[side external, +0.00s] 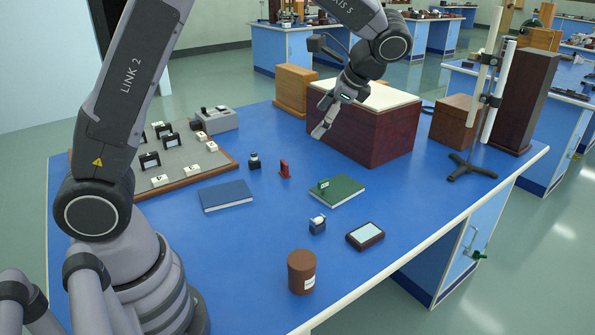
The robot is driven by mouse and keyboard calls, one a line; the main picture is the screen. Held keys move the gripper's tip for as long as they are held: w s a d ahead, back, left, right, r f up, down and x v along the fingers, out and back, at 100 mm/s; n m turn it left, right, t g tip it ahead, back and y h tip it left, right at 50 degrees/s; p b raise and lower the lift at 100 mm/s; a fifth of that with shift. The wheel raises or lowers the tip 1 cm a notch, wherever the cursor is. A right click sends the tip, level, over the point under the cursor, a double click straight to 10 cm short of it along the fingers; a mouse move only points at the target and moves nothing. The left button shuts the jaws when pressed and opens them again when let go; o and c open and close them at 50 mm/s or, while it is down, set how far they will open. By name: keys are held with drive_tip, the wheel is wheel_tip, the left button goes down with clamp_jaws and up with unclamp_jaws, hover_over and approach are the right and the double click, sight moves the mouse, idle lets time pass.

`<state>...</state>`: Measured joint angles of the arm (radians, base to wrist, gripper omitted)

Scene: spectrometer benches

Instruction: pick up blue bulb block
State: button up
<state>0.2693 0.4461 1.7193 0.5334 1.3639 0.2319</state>
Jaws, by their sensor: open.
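The blue bulb block (317,225) is a small blue cube with a pale top piece. It stands on the blue bench top (230,265), in front of the green book and left of a dark framed plate. My gripper (322,118) is open and empty. It hangs in the air beside the dark red box's left side, farther back than the bulb block and well apart from it.
A green book (345,192) with a small green piece on it, a framed plate (365,236) and a brown jar (301,272) surround the block. A red piece (285,169), dark bulb piece (254,161) and blue book (226,196) lie left. The red box (365,137) stands behind.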

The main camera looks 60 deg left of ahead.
drive_tip(key=w+d+f+m+y, duration=0.2)
drive_tip(key=w+f+y, duration=0.1)
drive_tip(key=f, duration=0.5)
drive_tip(key=w+d+f+m+y, duration=0.2)
drive_tip(key=f+m, duration=0.1)
drive_tip(key=f, duration=0.5)
drive_tip(key=w+d+f+m+y, duration=0.2)
drive_tip(key=w+f+y, duration=0.1)
drive_tip(key=f, duration=0.5)
drive_tip(key=m+t+y, duration=0.2)
drive_tip(key=y, duration=0.1)
approach(320, 220)
drive_tip(key=d, duration=0.2)
drive_tip(key=shift+w+d+r, duration=0.3)
drive_tip(key=shift+d+r, duration=0.05)
drive_tip(key=shift+s+f+m, duration=0.15)
drive_tip(key=shift+f+m, duration=0.15)
drive_tip(key=shift+f, duration=0.05)
drive_tip(key=shift+a+f, duration=0.1)
drive_tip(key=shift+a, duration=0.3)
drive_tip(key=a, duration=1.3)
drive_tip(key=c, duration=1.2)
